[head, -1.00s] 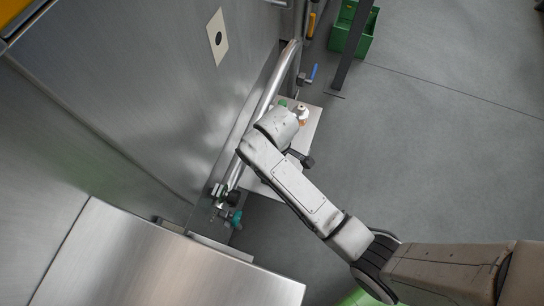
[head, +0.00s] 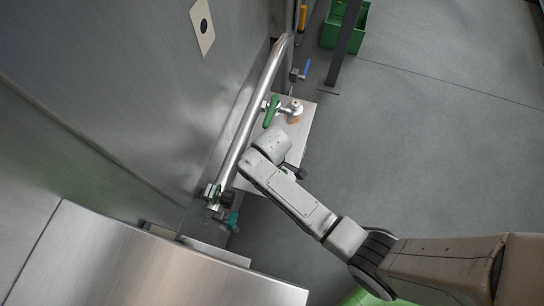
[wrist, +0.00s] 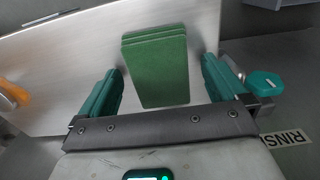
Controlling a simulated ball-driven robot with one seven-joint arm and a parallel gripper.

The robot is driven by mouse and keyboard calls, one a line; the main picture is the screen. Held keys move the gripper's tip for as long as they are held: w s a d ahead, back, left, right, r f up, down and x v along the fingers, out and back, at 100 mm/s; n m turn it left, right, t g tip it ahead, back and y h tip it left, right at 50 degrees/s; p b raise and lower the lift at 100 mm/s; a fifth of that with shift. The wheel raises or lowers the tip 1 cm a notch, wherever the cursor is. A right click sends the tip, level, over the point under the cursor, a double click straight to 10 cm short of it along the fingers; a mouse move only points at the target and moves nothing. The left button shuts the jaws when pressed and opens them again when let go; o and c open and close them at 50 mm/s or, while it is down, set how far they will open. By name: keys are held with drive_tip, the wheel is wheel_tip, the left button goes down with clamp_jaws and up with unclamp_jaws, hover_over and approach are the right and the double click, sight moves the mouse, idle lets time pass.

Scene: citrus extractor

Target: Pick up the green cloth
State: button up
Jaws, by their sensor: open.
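The green cloth (wrist: 158,65) shows in the wrist view as a folded, layered rectangle on a pale metal shelf (wrist: 65,65). My gripper (wrist: 160,80) is open, with one teal finger to the left of the cloth and one to the right. A gap shows on both sides, and the cloth's near end reaches close to the gripper's grey crossbar. I cannot tell how far above the shelf the fingertips are. In the head view the shelf (head: 303,143) lies beyond the steel pipe, and my arm hides most or all of the cloth.
A thick steel pipe (head: 249,115) runs left of the shelf, beside a large steel housing (head: 120,85). A teal knob (wrist: 265,83) is just right of the right finger. Open floor (head: 430,150) lies right.

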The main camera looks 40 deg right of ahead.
drive_tip(key=c, duration=1.2)
drive_tip(key=shift+r, duration=0.1)
drive_tip(key=shift+r, duration=0.45)
drive_tip(key=shift+c, duration=0.2)
wheel_tip(320, 180, up, 2)
drive_tip(key=shift+r+p, duration=0.25)
drive_tip(key=shift+p, duration=0.4)
drive_tip(key=s+r, duration=0.1)
drive_tip(key=s+d+r+p, duration=0.1)
drive_tip(key=s+r, duration=0.1)
drive_tip(key=s+r+p, duration=0.1)
drive_tip(key=r, duration=0.1)
drive_tip(key=shift+s+d+r, duration=0.2)
drive_tip(key=shift+d, duration=0.05)
drive_tip(key=s+d+r+p, duration=0.2)
drive_tip(key=s+r, duration=0.2)
drive_tip(key=s, duration=0.5)
drive_tip(key=shift+d, duration=0.4)
